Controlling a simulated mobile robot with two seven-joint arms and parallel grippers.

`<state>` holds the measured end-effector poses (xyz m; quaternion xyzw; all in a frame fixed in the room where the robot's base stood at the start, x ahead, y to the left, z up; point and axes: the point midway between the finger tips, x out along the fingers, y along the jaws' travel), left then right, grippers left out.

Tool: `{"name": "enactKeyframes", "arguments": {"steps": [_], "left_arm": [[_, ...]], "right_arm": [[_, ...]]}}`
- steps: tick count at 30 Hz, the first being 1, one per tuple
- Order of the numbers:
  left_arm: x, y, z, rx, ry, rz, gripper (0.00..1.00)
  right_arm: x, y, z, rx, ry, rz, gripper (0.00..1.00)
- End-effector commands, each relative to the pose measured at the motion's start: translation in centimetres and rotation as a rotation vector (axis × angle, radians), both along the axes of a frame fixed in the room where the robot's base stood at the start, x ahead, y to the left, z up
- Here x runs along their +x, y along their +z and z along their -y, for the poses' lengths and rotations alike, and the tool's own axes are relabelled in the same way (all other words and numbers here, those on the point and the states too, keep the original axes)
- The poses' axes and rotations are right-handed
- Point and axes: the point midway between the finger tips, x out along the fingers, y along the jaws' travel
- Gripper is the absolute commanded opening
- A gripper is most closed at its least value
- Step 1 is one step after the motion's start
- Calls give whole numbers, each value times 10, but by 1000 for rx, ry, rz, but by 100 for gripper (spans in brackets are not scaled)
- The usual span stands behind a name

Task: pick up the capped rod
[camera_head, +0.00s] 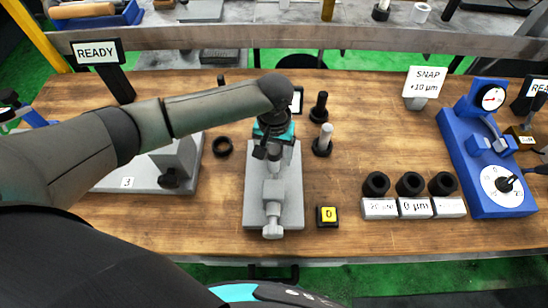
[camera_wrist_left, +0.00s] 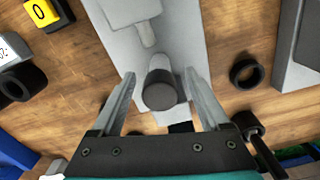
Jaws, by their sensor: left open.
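The capped rod, as I take it, is a short grey cylinder with a dark round end (camera_wrist_left: 160,92) in the left wrist view. It sits over a pale grey fixture plate (camera_wrist_left: 182,45). My left gripper (camera_wrist_left: 160,76) is open, with one finger on each side of the cylinder and visible gaps. In the head view my left gripper (camera_head: 268,153) is above the far part of the fixture (camera_head: 291,212), and its hand and arm largely hide the rod there. The rod's lower part is hidden. My right gripper is not in view.
A dark ring (camera_head: 222,147) lies left of the fixture. A pale-topped post (camera_head: 322,140) and a black post (camera_head: 319,107) stand close right.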

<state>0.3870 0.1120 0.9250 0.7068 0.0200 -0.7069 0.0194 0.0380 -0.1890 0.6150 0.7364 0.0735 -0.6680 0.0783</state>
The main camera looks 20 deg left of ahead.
Motion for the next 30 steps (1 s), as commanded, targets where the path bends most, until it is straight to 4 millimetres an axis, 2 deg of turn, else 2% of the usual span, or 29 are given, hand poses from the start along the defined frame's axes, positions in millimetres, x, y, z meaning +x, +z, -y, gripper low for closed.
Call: {"name": "enactKeyframes", "arguments": {"steps": [6,27,30], "left_arm": [[0,-1,0,0,0,1,79],[0,0,0,0,0,1,0],[0,0,0,0,0,1,0]], "right_arm": [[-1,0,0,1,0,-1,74],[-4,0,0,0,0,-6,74],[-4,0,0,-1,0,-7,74]]}}
